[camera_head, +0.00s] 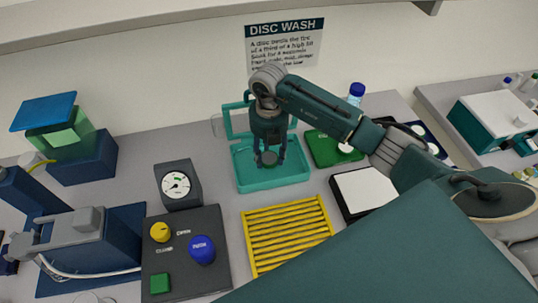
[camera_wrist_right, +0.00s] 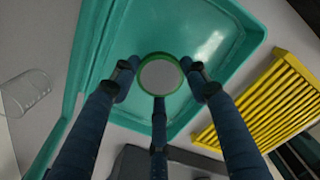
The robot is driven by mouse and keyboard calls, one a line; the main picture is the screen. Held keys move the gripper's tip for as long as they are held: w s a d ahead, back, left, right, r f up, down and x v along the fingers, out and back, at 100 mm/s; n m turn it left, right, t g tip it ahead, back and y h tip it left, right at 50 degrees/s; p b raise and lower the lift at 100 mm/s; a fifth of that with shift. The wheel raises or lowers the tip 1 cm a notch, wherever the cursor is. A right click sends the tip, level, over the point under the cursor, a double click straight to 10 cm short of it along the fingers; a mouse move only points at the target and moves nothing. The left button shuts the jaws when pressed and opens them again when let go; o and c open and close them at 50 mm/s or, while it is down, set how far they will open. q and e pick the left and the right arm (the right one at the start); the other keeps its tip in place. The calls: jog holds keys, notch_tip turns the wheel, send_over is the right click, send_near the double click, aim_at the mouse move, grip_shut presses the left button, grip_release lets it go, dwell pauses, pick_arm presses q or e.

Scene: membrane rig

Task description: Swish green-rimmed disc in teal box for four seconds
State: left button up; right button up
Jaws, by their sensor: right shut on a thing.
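The green-rimmed disc (camera_wrist_right: 160,76) is round with a pale grey face. My right gripper (camera_wrist_right: 160,85) is shut on it by its edge, with its fingers spaced around the rim. In the head view my right gripper (camera_head: 268,155) points down over the teal box (camera_head: 275,186), and the disc shows as a small dark shape between the fingertips. The teal box is open and shallow, and its inside (camera_wrist_right: 205,40) is behind the disc in the right wrist view. I cannot tell whether the disc touches the liquid or floor in the box.
A yellow slatted rack (camera_head: 288,235) stands in front of the teal box. A green tray (camera_head: 330,150) and a white pad in a black frame (camera_head: 365,190) are to the right. A dial gauge (camera_head: 177,186) and a control panel (camera_head: 187,255) are at left. A clear beaker (camera_wrist_right: 25,92) stands beside the box.

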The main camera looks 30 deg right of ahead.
aim_at(269, 158)
notch_tip(269, 158, up, 6)
jog(key=p, duration=0.3)
jog(key=shift+r+p, duration=0.15)
jog(key=shift+p, duration=0.2)
